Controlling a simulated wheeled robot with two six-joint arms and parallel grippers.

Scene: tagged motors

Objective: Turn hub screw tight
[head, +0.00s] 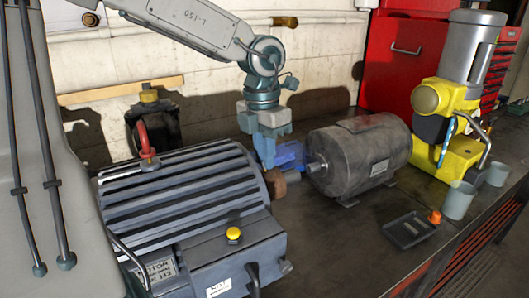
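A brown hub (277,184) sits on the shaft end of the large ribbed grey motor (175,195), facing the smaller dark grey motor (362,153) and its shaft. A bright blue part (290,155) shows just behind and above the hub; I cannot tell what it is. My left gripper (268,158) points down from above, its tip right at or just above the hub. I cannot tell whether it touches. The hub screw is not distinguishable, and the finger gap is too small to judge. My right gripper is not in view.
A red lifting eye (145,140) and a yellow knob (233,234) stand on the large motor. A yellow and silver machine (452,100) stands at right. A small black tray (408,230), an orange piece (434,217) and grey cups (459,200) occupy the bench's right front.

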